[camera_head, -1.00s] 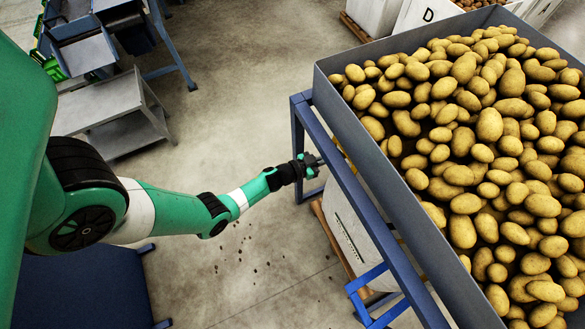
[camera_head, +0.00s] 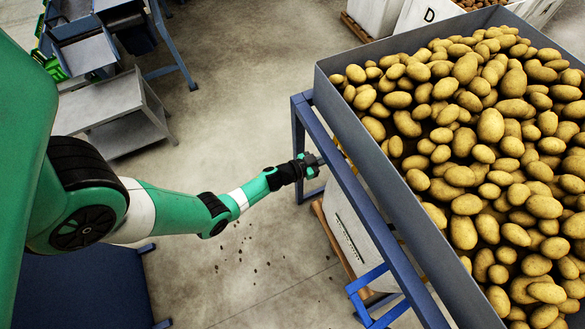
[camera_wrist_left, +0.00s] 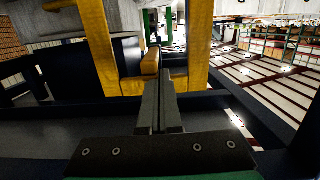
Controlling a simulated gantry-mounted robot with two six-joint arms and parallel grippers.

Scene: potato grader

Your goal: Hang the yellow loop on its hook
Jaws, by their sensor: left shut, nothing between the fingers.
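My left gripper (camera_head: 313,161) is shut and empty beside the blue frame under the potato hopper in the head view. In the left wrist view its closed fingers (camera_wrist_left: 167,72) point away from the camera. A yellow loop (camera_wrist_left: 200,45) shows there as two upright bands with a lower bar, one band on each side of the fingertips. A short yellow piece (camera_wrist_left: 150,62) stands just left of the fingertips; I cannot tell whether it belongs to the loop. I cannot tell whether the fingers touch the loop. I cannot make out the hook. My right gripper is not in view.
A grey hopper (camera_head: 400,190) full of potatoes fills the right of the head view, on a blue frame (camera_head: 370,217). A white box (camera_head: 345,235) stands beneath it. A grey metal stand (camera_head: 105,110) is at the upper left. Open floor lies between.

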